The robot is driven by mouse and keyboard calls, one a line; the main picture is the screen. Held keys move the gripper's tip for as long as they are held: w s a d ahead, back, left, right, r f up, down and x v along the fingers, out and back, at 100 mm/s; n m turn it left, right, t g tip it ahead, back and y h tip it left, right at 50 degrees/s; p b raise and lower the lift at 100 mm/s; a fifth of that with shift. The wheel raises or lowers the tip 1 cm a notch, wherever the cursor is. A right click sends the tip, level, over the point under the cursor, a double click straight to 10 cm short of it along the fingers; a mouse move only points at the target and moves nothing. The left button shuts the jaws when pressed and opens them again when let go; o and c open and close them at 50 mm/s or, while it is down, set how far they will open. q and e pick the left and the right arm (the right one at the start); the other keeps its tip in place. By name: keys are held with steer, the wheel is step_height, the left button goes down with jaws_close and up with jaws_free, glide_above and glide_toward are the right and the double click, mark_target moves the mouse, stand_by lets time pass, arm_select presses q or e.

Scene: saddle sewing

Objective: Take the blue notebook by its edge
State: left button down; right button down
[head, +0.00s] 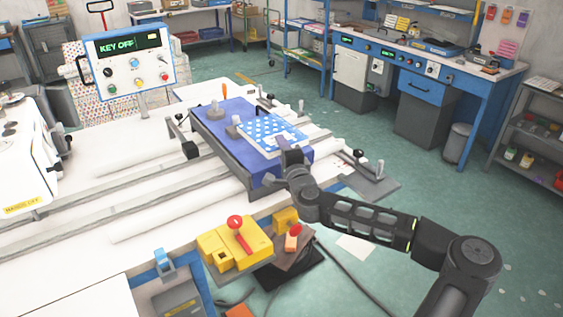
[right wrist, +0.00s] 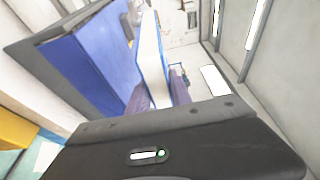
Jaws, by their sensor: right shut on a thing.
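The blue notebook (head: 268,131) has white dots on its cover and lies over the blue block on the bench. In the right wrist view the notebook (right wrist: 152,55) shows edge-on, with pale pages between blue covers. My right gripper (head: 287,153) is at the notebook's near right edge. Its fingers, in the right wrist view (right wrist: 159,95), are shut on that edge, one on each side. The fingertips are small and partly hidden in the head view. My left gripper is in neither view.
The blue block (head: 222,128) sits in a clamp fixture with rails on the white bench. An orange-handled tool (head: 224,91) stands behind it. A yellow box with a red lever (head: 236,245) is at the front. A control panel (head: 129,62) stands at the back left.

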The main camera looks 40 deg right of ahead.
steer(key=shift+r, duration=1.5)
